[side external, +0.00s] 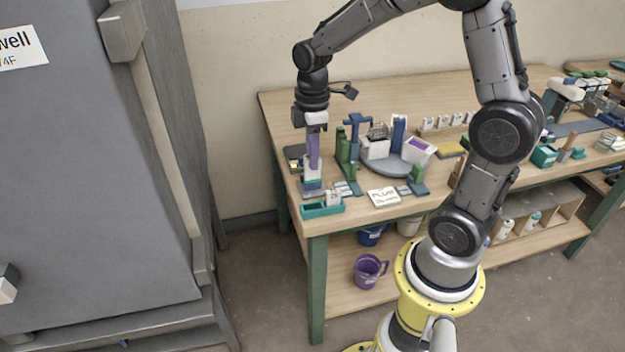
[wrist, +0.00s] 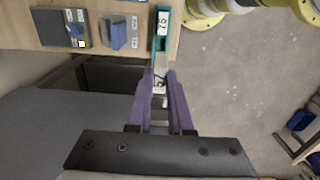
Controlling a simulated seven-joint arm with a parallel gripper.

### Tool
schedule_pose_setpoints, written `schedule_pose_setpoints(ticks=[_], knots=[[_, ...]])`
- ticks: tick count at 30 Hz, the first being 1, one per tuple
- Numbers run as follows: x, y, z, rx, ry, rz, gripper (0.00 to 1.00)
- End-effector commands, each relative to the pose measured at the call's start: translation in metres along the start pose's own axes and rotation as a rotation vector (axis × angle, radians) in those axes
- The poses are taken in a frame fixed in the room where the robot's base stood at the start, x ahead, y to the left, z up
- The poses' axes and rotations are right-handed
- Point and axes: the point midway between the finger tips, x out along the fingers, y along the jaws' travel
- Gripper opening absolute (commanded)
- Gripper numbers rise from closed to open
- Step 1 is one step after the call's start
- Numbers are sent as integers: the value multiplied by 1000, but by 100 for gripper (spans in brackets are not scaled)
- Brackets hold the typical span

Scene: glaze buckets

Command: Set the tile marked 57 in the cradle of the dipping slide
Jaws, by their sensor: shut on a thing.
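My gripper (side external: 313,163) has purple fingers pointing down at the left front corner of the bench. It is shut on a pale tile (side external: 312,176); in the wrist view the tile marked 57 (wrist: 159,83) sits between the fingertips (wrist: 158,74). The tile is upright, over or in the left part of a teal tray (side external: 322,211); I cannot tell whether it touches the tray. A second tile, marked 75 (wrist: 162,20), stands at the tray's other end. A blue T-topped upright (side external: 356,125) stands to the right with green parts near it; I cannot make out a cradle.
A grey round turntable (side external: 392,168) carries white buckets (side external: 418,150) and a blue upright (side external: 398,132). A white lettered block (side external: 383,196) lies near the front edge. A dark pad (side external: 295,153) is behind the tray.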

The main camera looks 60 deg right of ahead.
Motion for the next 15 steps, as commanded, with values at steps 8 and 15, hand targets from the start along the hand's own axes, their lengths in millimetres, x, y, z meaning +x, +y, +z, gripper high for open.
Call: schedule_pose_setpoints(ticks=[8, 15], knots=[[-79, 1, -1, 0, 4, 6, 0], [-109, 15, 10, 7, -1, -1, 0]])
